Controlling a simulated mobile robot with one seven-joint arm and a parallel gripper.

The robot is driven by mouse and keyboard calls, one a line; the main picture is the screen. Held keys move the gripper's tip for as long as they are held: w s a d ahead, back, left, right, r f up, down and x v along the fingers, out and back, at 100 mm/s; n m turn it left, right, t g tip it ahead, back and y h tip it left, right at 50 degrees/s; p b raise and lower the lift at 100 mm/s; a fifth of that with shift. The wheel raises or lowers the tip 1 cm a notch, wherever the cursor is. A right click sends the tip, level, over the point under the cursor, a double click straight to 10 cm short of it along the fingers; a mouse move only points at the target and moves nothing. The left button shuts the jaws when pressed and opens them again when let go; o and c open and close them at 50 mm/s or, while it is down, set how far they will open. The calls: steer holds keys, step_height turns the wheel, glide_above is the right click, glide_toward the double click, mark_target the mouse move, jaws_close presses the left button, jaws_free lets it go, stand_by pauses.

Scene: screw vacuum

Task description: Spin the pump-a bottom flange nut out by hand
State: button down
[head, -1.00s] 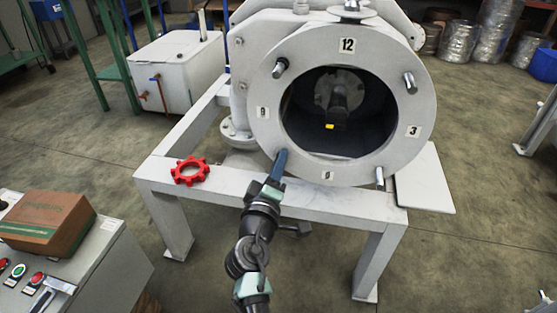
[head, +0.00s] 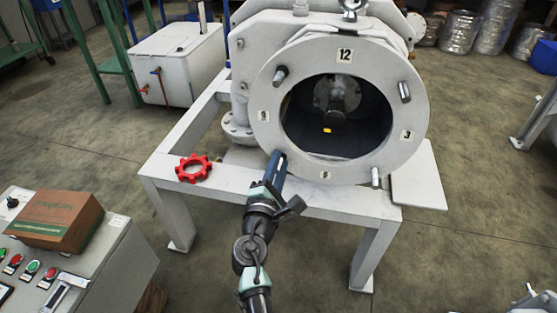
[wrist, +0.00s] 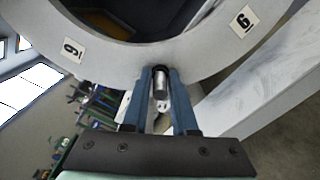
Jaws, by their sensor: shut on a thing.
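The pump's white round flange (head: 264,140) faces me, with number labels around its open dark bore. My gripper (head: 277,155) is at the flange's lower left, between the 9 and the lowest label. In the wrist view its two blue fingers (wrist: 160,74) are shut on a short metal cylinder with a dark end, the bottom flange nut (wrist: 161,88). The nut sits at the flange rim, one finger on each side. In the head view my gripper hides it. Threads are not visible.
Metal studs stick out at the flange's upper left (head: 280,76), upper right (head: 404,92) and lower right (head: 375,177). A red star-shaped knob (head: 193,168) lies on the white frame (head: 330,202) to the left. A control box (head: 105,255) with a brown carton stands at lower left.

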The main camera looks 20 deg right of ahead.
steer(key=n, duration=0.2)
steer(key=n+p, duration=0.2)
steer(key=n, duration=0.1)
steer(key=shift+w+d+r+n, duration=0.1)
steer(key=shift+r+n, duration=0.2)
steer(key=n+p, duration=0.3)
steer(key=n, duration=0.2)
steer(key=shift+n, duration=0.4)
steer(key=c, duration=0.7)
jaws_free()
steer(key=shift+f, duration=0.25)
